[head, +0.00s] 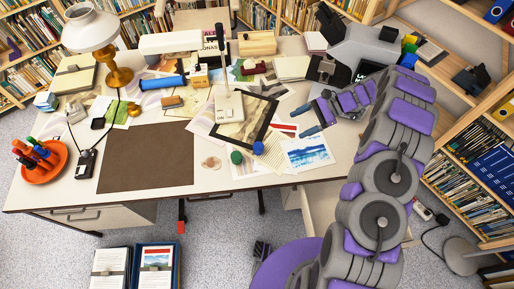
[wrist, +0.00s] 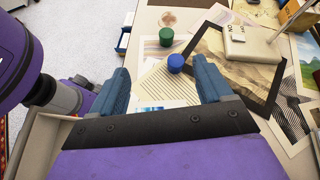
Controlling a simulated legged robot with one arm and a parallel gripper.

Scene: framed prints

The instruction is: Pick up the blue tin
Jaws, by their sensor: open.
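The blue tin (head: 258,148) is a small round tin on the cluttered desk, at the near corner of a black-framed print. It also shows in the wrist view (wrist: 176,63), beyond and between my fingers, nearer the right one. A green tin (head: 236,157) stands just to its left; in the wrist view the green tin (wrist: 166,36) is farther off. My gripper (head: 305,121) is open and empty, with its blue fingertips to the right of the blue tin and apart from it. In the wrist view my gripper (wrist: 160,66) spreads over striped paper.
The black-framed print (head: 244,122) lies under a white lamp base (head: 229,106). Loose prints (head: 307,153) cover the desk nearby. A brown mat (head: 146,158) and a red dish of markers (head: 40,160) are at left. Bookshelves surround the desk.

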